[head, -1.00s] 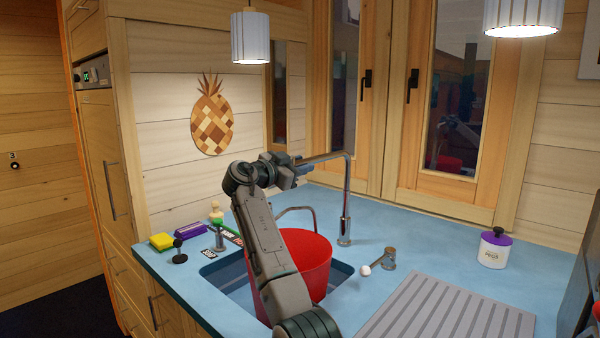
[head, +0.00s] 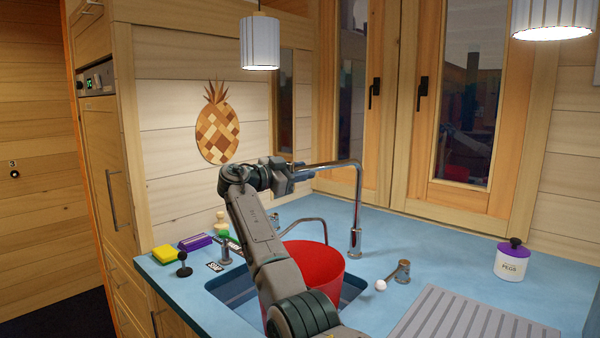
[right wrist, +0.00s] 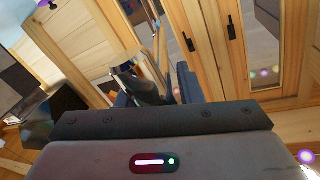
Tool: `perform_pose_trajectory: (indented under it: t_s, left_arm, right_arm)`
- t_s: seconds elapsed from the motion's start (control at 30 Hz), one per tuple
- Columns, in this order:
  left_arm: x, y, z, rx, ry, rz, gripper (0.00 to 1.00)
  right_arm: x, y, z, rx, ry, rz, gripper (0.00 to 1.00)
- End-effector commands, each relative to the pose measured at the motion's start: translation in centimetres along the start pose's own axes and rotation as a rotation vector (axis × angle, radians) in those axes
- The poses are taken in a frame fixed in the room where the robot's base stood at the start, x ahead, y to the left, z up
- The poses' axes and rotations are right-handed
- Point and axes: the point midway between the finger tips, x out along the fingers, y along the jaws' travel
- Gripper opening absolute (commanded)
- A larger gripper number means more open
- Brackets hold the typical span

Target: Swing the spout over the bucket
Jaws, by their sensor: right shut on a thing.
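The chrome spout (head: 357,205) rises from the counter behind the sink (head: 352,290) and bends left at the top. My right gripper (head: 290,177) is shut on the spout's left end, above the sink's back left area. My right forearm hides the bucket's left front. The spout's end shows above the bucket's back left side. My left gripper is out of view.
A tap lever with a white ball (head: 380,285) is right of the sink. A yellow sponge (head: 165,254), purple box (head: 196,242) and other small items sit left. A white jar with purple lid (head: 512,260) and grey drainboard (head: 465,318) are right.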

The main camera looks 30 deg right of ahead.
Motion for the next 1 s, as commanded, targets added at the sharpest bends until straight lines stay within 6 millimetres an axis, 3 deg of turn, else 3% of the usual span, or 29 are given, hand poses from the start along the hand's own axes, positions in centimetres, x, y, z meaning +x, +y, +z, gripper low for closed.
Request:
perform_pose_trajectory:
  t_s: [0.07, 0.1, 0.47, 1.0]
  left_arm:
    - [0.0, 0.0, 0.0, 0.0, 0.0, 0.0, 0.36]
    - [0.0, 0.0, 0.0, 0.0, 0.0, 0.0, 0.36]
    - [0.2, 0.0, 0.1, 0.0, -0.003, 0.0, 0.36]
    - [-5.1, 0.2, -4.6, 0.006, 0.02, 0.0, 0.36]
  right_arm:
    - [0.0, 0.1, 0.1, 0.003, -0.001, 0.002, 0.0]
    - [0.0, 0.1, 0.1, 0.003, -0.001, 0.002, 0.41]
    - [-0.4, 0.0, 0.1, 0.001, -0.001, 0.0, 0.41]
    - [-9.6, 0.0, 0.2, 0.001, -0.001, -0.001, 0.41]
